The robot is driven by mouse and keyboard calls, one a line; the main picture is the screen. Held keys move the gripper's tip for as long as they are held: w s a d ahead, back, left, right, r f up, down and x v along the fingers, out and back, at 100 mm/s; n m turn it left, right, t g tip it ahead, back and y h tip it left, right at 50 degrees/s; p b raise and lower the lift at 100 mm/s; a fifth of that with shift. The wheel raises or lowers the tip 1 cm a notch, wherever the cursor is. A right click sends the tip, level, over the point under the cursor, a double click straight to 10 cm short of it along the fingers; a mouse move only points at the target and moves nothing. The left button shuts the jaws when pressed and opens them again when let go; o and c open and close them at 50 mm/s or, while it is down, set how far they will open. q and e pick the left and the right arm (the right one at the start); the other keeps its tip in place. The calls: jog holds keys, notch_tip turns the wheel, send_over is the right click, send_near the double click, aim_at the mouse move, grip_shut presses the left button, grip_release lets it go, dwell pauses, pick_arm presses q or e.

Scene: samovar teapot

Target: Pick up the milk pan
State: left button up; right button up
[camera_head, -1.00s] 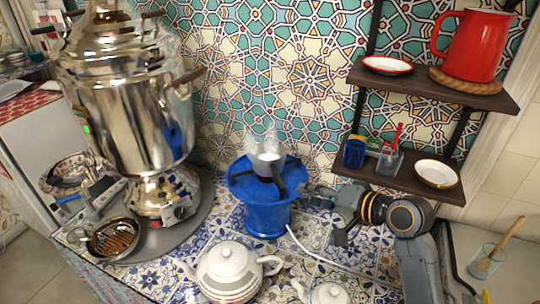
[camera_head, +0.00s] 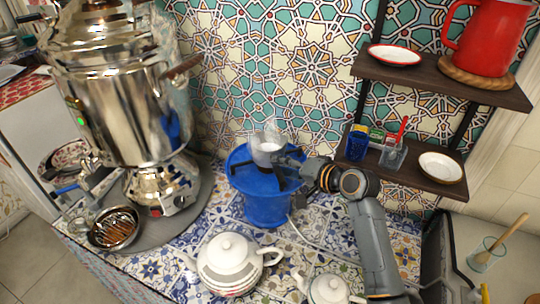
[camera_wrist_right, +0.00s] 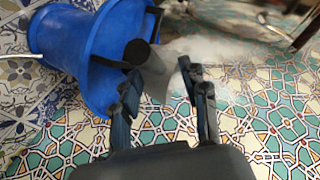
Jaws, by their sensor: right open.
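The milk pan (camera_head: 265,153) is a small grey pan with white contents and steam above it. It sits on top of the blue stove (camera_head: 264,207), with its dark handle pointing toward the front. My right gripper (camera_head: 288,158) is open beside the pan's right side, and its fingers partly hide the pan. In the right wrist view the open fingers (camera_wrist_right: 160,90) are close to the pan and its dark handle (camera_wrist_right: 137,52), with steam blurring the pan. Whether they touch it I cannot tell. The blue stove also shows there (camera_wrist_right: 75,50). My left gripper is not in view.
A large shiny samovar (camera_head: 125,95) stands left of the stove. A white teapot (camera_head: 229,262) and a smaller one (camera_head: 328,290) stand in front. Wall shelves (camera_head: 440,85) with a red jug (camera_head: 487,38) are above my right arm. A white cord runs right of the stove.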

aim_at(275, 166)
jog(key=p+x, duration=0.1)
jog(key=x, duration=0.2)
jog(key=shift+w+f, duration=0.15)
jog(key=shift+w+a+f, duration=0.25)
jog(key=shift+w+a, duration=0.05)
jog(key=shift+a, duration=0.05)
grip_shut()
jog(key=shift+r, duration=0.1)
